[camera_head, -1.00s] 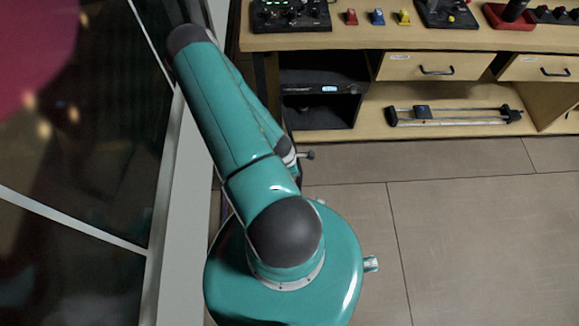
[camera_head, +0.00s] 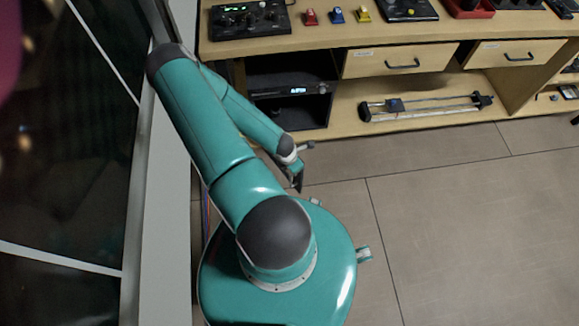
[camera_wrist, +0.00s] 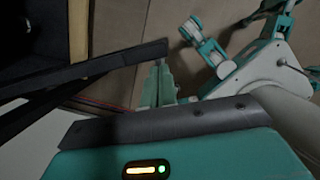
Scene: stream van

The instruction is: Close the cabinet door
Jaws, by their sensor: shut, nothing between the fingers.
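The dark cabinet compartment (camera_head: 291,92) stands under the left part of the wooden desk, with its front open and a device with a small lit display inside. I cannot make out its door in the head view; my arm covers the area to its left. My gripper (camera_head: 298,181) is small and dark, pointing down in front of the compartment, apart from it and close above my body. It is shut and empty. In the wrist view, long dark bars (camera_wrist: 85,70) run in from the left; I cannot tell whether they are the door's edge.
A window wall with a pale frame (camera_head: 160,220) runs close along my left. The desk (camera_head: 320,35) carries control boxes and has two shut drawers (camera_head: 400,61). A rail-like device (camera_head: 425,105) lies on the lower shelf. The floor (camera_head: 450,220) to the right is clear.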

